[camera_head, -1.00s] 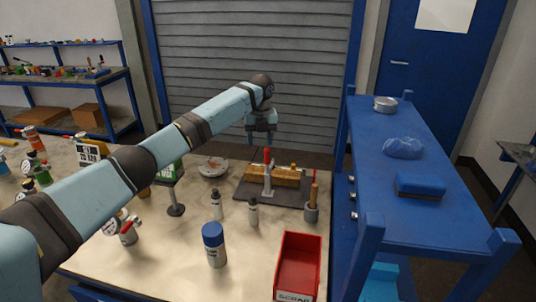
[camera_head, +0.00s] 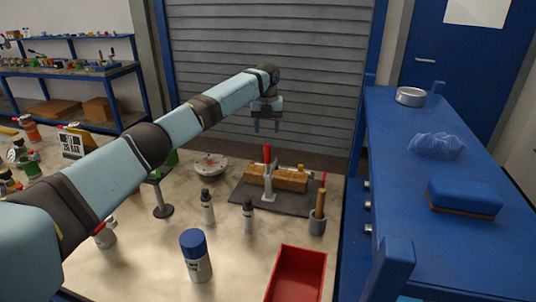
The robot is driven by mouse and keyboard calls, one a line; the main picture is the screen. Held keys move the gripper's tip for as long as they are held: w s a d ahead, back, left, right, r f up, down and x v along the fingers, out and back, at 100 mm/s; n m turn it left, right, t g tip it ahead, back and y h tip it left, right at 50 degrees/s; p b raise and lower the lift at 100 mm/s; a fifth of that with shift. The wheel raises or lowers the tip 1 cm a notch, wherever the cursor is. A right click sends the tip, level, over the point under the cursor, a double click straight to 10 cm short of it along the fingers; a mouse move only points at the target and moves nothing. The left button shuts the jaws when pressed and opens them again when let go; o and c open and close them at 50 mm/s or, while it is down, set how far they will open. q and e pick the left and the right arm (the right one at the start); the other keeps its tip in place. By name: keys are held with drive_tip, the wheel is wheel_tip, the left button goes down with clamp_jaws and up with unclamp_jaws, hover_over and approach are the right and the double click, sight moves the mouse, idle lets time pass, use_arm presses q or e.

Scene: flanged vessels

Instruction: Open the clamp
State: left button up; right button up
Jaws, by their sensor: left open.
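The clamp (camera_head: 269,180) is a grey toggle clamp with a red handle standing upright. It stands on a dark base plate (camera_head: 243,194) on the bench. A yellow-brown block (camera_head: 288,180) lies at the clamp on the same plate; whether the clamp presses on it I cannot tell. My left gripper (camera_head: 267,127) points down with its fingers apart and empty. It appears above and behind the clamp, apart from the handle. My right gripper is not in view.
On the bench, a blue-capped can (camera_head: 196,256), two small bottles (camera_head: 207,206), a brush pot (camera_head: 317,222) and a red bin (camera_head: 297,275) stand in front of the plate. A round dish (camera_head: 210,166) lies left of it. A blue cart (camera_head: 432,190) stands to the right.

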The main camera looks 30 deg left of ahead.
sight(267, 162)
use_arm(q)
wheel_tip(267, 162, down, 10)
drive_tip(key=shift+r, duration=0.1)
drive_tip(key=shift+c, duration=0.2)
clamp_jaws()
